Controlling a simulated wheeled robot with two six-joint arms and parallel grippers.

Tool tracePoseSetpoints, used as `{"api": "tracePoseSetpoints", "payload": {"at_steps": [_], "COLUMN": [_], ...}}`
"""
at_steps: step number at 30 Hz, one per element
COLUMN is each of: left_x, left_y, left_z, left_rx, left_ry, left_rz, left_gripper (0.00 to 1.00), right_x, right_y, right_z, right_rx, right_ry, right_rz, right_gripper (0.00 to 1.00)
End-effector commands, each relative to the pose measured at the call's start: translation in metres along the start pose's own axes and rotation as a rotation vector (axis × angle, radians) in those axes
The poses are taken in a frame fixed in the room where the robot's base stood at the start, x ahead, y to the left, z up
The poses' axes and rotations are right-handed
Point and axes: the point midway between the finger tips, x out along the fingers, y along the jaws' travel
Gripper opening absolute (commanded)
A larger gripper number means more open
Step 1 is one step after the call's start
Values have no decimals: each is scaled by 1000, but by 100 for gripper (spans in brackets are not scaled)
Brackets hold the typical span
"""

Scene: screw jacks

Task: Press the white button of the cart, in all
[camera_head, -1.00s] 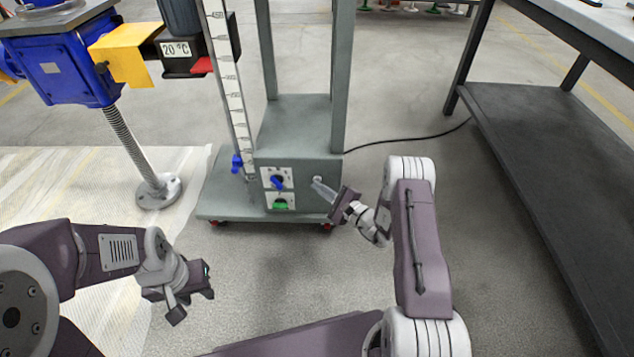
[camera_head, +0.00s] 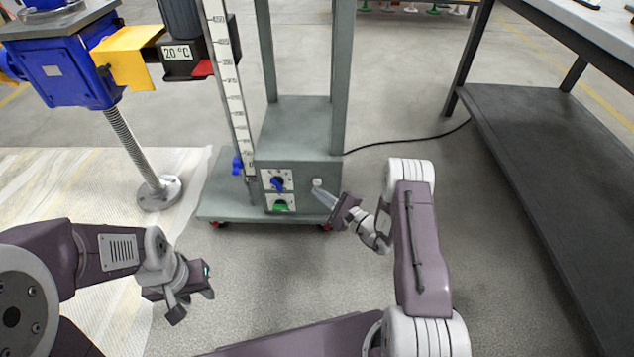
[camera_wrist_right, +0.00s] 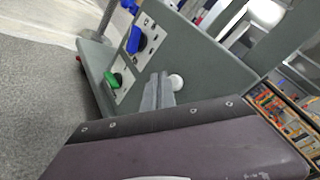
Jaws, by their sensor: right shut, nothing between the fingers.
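The cart (camera_head: 226,200) is grey-green, with two uprights and a box at its base. The white button (camera_head: 317,183) is on the right of the box's front face, and it also shows in the right wrist view (camera_wrist_right: 176,82). My right gripper (camera_head: 322,194) is shut and empty, its fingertips just below and in front of the button. In the right wrist view the fingertips (camera_wrist_right: 160,78) appear just left of the button; I cannot tell whether they touch it. My left gripper (camera_head: 190,298) hangs at the lower left, away from the cart; its finger opening is unclear.
A blue knob (camera_head: 277,184) and a green switch (camera_head: 281,206) sit left of the button. A blue screw jack (camera_head: 62,70) stands at the left. A black cable (camera_head: 408,139) runs right from the cart towards a dark-shelved table (camera_head: 540,130).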

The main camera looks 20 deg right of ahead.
Motion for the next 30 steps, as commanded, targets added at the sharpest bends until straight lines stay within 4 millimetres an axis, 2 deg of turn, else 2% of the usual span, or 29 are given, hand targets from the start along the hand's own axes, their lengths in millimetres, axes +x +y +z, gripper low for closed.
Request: {"api": "tracePoseSetpoints", "payload": {"at_steps": [8,22,30], "left_x": [0,-22,-23], "left_y": [0,0,0], "left_z": [0,-2,-2], "left_rx": [0,0,0], "left_ry": [0,0,0], "left_rz": [0,0,0], "left_gripper": [36,36,36], "right_x": [-1,-31,-35], "right_y": [0,22,26], "right_z": [1,24,26], "right_rx": [0,2,0], "right_ry": [-1,-1,-1], "right_rz": [0,1,0], "right_gripper": [0,0,0]}}
